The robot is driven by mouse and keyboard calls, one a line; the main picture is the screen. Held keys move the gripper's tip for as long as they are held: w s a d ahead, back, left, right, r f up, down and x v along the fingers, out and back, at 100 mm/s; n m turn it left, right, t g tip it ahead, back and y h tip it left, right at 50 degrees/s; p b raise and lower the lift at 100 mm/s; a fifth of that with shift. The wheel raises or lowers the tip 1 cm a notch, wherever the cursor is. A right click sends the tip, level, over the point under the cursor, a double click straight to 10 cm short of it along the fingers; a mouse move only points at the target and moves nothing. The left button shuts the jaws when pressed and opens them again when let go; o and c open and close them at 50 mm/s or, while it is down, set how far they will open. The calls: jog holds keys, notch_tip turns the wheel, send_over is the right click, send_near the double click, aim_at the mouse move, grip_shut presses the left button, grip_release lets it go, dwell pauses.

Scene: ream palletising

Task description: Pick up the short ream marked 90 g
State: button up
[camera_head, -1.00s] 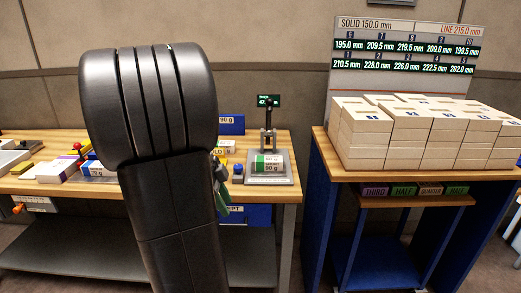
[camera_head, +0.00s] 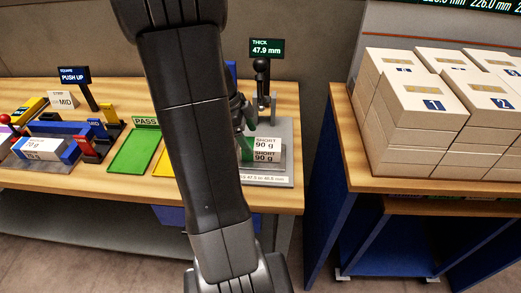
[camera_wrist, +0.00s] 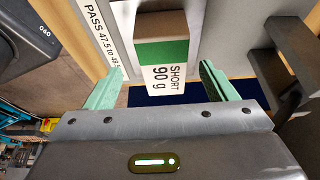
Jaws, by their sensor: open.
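The short ream marked 90 g (camera_head: 266,144) lies on the grey plate of the thickness gauge (camera_head: 284,178). It is white with a green band and also shows in the wrist view (camera_wrist: 162,60). My gripper (camera_wrist: 158,84) is open, with one green finger on each side of the ream's labelled end; I cannot tell whether either touches it. In the head view my gripper (camera_head: 246,138) is beside the ream's left side, partly hidden by my arm. The gauge display (camera_head: 266,48) reads 47.9 mm.
A green PASS tray (camera_head: 133,152) and a partly hidden yellow tray (camera_head: 160,163) lie left of my arm. A jig with 70 g reams (camera_head: 45,148) is further left. Stacked numbered reams (camera_head: 432,105) fill the right-hand table. The gauge post (camera_head: 261,85) rises behind the ream.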

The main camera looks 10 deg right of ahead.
aim_at(255, 143)
jog(key=shift+w+d+f, duration=0.1)
jog(key=shift+w+d, duration=0.05)
jog(key=shift+w, duration=0.1)
jog(key=p+x, duration=0.1)
jog(key=x, duration=0.4)
jog(key=shift+s, duration=0.1)
jog(key=shift+c, duration=0.2)
jog(key=c, duration=1.3)
jog(key=shift+r+b, duration=0.3)
jog(key=shift+b, duration=0.1)
